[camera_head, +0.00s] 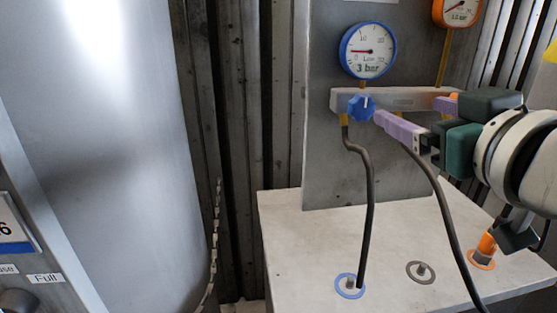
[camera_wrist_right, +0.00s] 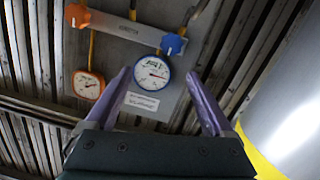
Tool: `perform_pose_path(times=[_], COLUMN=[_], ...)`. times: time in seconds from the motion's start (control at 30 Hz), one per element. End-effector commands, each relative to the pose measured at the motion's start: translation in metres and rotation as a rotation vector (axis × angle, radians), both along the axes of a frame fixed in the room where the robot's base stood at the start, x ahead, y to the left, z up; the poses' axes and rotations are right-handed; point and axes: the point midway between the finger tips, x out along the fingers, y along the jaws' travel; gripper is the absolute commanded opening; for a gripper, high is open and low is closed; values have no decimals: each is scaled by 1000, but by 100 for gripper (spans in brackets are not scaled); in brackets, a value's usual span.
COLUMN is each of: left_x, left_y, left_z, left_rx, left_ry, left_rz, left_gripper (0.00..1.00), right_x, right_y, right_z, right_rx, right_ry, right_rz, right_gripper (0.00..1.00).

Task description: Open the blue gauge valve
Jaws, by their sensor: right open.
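The blue valve knob (camera_head: 361,107) sits on the left end of a grey manifold bar, its white mark pointing roughly up. It also shows in the right wrist view (camera_wrist_right: 174,43), beyond the fingertips. The blue-rimmed gauge (camera_head: 368,50) is above it, marked 3 bar, its needle pointing left near 0. My right gripper (camera_head: 408,110) has purple fingers spread apart and empty. In the head view its nearer fingertip appears just right of the blue knob; contact cannot be told. The wrist view shows both fingers (camera_wrist_right: 158,74) short of the knob. My left gripper is out of view.
An orange knob (camera_wrist_right: 77,15) and orange-rimmed gauge (camera_head: 457,10) share the panel. Dark hoses hang from the manifold (camera_head: 405,99) over a pale bench (camera_head: 310,240) with ringed ports. A large metal tank (camera_head: 90,130) stands at left.

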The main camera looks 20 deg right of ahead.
Motion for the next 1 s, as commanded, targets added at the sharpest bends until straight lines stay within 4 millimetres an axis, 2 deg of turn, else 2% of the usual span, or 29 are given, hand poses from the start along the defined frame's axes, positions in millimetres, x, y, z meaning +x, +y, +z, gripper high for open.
perform_pose_path(times=[0.03, 0.1, 0.2, 0.47, 0.8, 1.0], left_x=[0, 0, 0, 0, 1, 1], left_y=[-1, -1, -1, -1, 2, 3], left_z=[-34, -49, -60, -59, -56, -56], left_rx=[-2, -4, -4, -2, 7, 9], left_ry=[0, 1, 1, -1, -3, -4], left_rz=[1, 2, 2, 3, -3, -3], left_gripper=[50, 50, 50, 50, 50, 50], right_x=[4, 8, 12, 29, 83, 104], right_y=[0, 2, 3, 1, -13, -18], right_z=[-27, -33, -37, -33, -33, -35], right_rx=[-10, -16, -20, -22, -23, -20], right_ry=[-31, -65, -96, -116, -114, -112], right_rz=[17, 37, 59, 71, 68, 70], right_gripper=[87, 87, 87, 87, 87, 87])
